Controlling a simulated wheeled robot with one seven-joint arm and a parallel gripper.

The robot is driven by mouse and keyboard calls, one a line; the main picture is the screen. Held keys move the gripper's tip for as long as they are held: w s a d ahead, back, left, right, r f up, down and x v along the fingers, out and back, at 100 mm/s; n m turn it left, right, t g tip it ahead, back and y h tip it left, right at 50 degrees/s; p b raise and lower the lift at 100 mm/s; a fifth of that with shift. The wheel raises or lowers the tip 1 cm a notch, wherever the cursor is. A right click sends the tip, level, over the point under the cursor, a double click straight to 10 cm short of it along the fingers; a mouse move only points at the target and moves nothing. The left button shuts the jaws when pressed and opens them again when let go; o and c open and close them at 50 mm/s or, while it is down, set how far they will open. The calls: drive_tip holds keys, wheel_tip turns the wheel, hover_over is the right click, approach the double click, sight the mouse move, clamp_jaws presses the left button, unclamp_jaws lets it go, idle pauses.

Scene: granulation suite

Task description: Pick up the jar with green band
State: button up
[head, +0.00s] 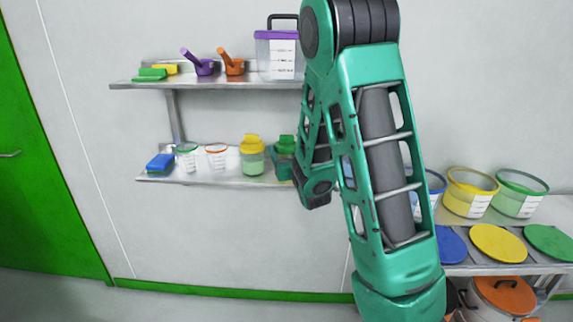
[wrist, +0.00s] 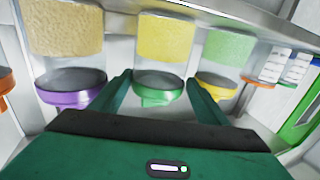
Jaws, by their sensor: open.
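The jar with the green band (wrist: 158,95) holds pale yellow content and appears upside down in the wrist view. Its green lid (head: 286,141) shows on the lower wall shelf in the head view, its body mostly hidden by my arm. My gripper (wrist: 159,80) is open, with one finger to each side of the jar's green band in the picture. I cannot tell whether the fingers touch it. A yellow-banded jar (wrist: 216,86) with green content and a purple-banded jar (wrist: 70,90) with tan content flank it.
The lower shelf (head: 225,181) also holds a blue sponge (head: 160,163), a green-rimmed cup (head: 186,156) and an orange-rimmed cup (head: 216,156). The upper shelf (head: 215,84) hangs above, with scoops and a purple-lidded container (head: 277,55). Bins and coloured lids stand at the right.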

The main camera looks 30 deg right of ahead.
drive_tip(key=shift+x, duration=3)
drive_tip(key=shift+f, duration=0.2)
drive_tip(key=shift+d, duration=0.1)
drive_tip(key=c, duration=0.9)
